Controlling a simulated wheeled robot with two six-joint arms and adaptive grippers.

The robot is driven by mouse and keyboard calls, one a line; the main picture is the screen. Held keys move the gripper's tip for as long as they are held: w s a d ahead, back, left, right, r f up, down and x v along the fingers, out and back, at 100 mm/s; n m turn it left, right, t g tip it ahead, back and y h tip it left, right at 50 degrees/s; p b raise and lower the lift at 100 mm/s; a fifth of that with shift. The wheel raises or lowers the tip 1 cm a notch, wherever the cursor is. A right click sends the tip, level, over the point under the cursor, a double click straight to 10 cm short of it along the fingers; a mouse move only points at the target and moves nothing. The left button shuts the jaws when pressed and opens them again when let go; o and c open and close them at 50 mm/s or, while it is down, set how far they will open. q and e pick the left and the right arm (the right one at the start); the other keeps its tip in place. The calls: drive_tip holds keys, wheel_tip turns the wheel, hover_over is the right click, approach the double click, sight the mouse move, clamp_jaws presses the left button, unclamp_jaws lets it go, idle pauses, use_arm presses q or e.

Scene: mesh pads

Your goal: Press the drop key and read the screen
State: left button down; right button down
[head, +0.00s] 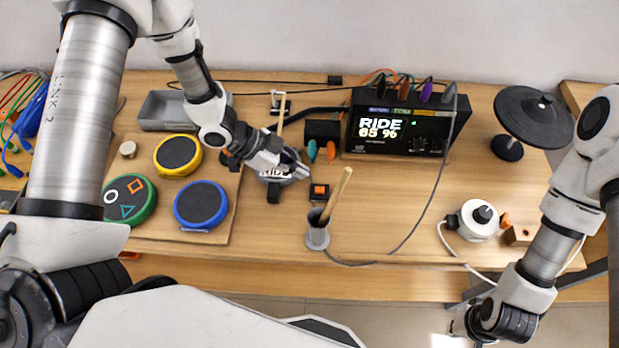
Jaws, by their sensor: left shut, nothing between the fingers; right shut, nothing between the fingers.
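A drum module (400,122) with a lit screen (381,128) stands at the back. The screen reads "RIDE", with smaller characters below that look like "65 96". A small black block with an orange top (320,191) sits mid-table; I cannot tell if it is the drop key. My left gripper (303,172) is shut and empty, above the right edge of a small round grey piece (272,178) with partly covered lettering. Its tips are up and left of the orange-topped block; I cannot tell if they touch anything. My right arm's wrist is at the bottom right; its fingers are not visible.
Yellow (178,154), blue (201,205) and green (130,199) pads lie on a board at left. A grey cup with a wooden stick (317,238) stands front of the orange-topped block. A black cymbal pad (533,115) and white round device (478,220) are at right. A grey cable crosses the table.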

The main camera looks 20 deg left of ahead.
use_arm(q)
drive_tip(key=v, duration=0.5)
drive_tip(key=shift+w+r, duration=0.1)
drive_tip(key=shift+w, duration=0.05)
drive_tip(key=shift+w, duration=0.15)
idle(0.9)
